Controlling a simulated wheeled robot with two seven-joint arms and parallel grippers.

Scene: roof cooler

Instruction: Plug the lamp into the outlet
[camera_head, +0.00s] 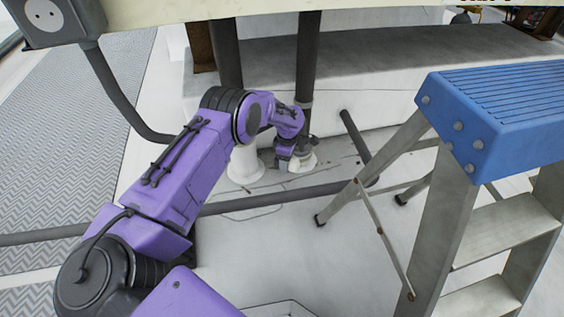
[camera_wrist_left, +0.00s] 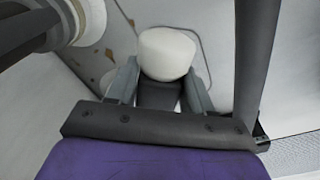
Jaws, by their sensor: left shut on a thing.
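The outlet (camera_head: 41,13) is a white round socket with two holes in a grey box at the top left of the head view. My left gripper (camera_head: 291,158) is low near the floor, by the foot of a dark pipe, well away from the outlet. In the left wrist view my left gripper (camera_wrist_left: 160,84) is shut on a rounded white piece with a dark grey base, which looks like the lamp (camera_wrist_left: 167,52). The dark base sits between the two fingers. The lamp's prongs cannot be made out. My right gripper is not in view.
Two dark vertical pipes (camera_head: 306,60) with white feet stand just behind my left gripper. A dark pipe (camera_head: 270,199) runs along the floor. A blue-topped stepladder (camera_head: 500,112) stands at the right. A grey conduit (camera_head: 115,92) hangs from the outlet box.

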